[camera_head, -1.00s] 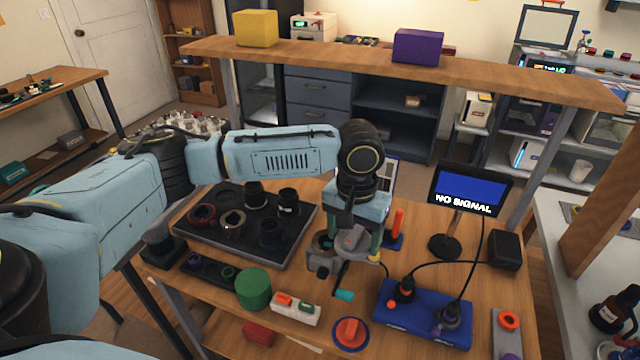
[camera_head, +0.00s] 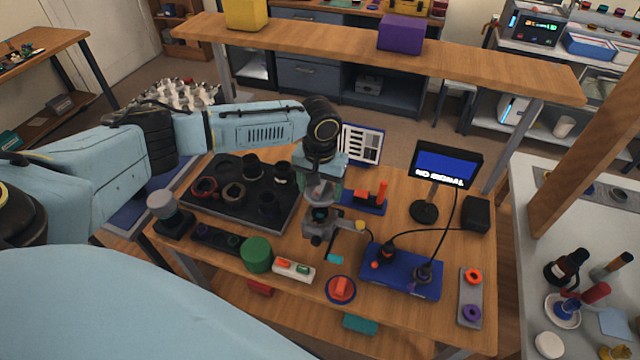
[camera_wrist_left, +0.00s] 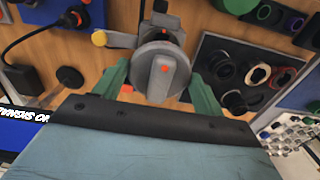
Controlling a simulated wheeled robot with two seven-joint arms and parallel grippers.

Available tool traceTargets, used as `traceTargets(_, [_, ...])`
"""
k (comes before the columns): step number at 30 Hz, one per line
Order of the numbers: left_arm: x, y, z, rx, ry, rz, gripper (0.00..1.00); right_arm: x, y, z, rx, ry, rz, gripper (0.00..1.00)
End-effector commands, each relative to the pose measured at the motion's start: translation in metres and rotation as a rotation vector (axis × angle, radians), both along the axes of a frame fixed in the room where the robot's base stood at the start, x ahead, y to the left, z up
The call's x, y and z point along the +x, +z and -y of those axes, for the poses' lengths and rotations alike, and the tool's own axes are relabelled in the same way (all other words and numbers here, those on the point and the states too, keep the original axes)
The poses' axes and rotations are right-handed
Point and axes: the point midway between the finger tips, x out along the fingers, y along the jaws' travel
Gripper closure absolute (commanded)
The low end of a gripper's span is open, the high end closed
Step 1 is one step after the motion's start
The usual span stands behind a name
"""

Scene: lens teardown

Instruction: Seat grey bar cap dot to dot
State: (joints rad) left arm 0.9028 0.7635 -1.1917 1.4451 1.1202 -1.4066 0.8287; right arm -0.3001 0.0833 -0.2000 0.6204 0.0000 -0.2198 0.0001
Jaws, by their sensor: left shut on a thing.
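The grey bar cap (camera_wrist_left: 160,78) is a round grey disc with a raised bar and an orange dot on it. My left gripper (camera_wrist_left: 162,88) is shut on it, a green finger on each side. In the head view, my left gripper (camera_head: 321,190) points down with the cap above a dark lens barrel (camera_head: 320,214) in a grey clamp stand (camera_head: 322,230). The cap looks apart from the barrel. In the wrist view, a second orange dot shows just beyond the cap, on the clamp or barrel; the cap hides most of the barrel. My right gripper is out of view.
A black tray (camera_head: 232,212) with several lens parts lies left. A green cylinder (camera_head: 257,254), a round red-knobbed piece (camera_head: 341,289) and a blue box (camera_head: 402,272) with cables stand in front. A monitor (camera_head: 445,165) stands right; a shelf beam (camera_head: 370,55) crosses behind.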

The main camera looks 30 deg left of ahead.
Motion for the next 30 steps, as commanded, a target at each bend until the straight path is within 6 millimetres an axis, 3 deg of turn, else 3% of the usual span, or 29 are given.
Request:
traceTargets(14, [0.0, -0.037, 0.0, 0.001, 0.0, 0.001, 0.52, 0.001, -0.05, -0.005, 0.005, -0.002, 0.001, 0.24])
traceTargets(22, [0.0, -0.051, 0.0, 0.0, 0.0, 0.0, 0.52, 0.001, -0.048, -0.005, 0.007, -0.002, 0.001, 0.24])
traceTargets(30, [0.0, -0.053, 0.0, 0.0, 0.0, 0.0, 0.52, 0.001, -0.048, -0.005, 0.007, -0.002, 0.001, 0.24])
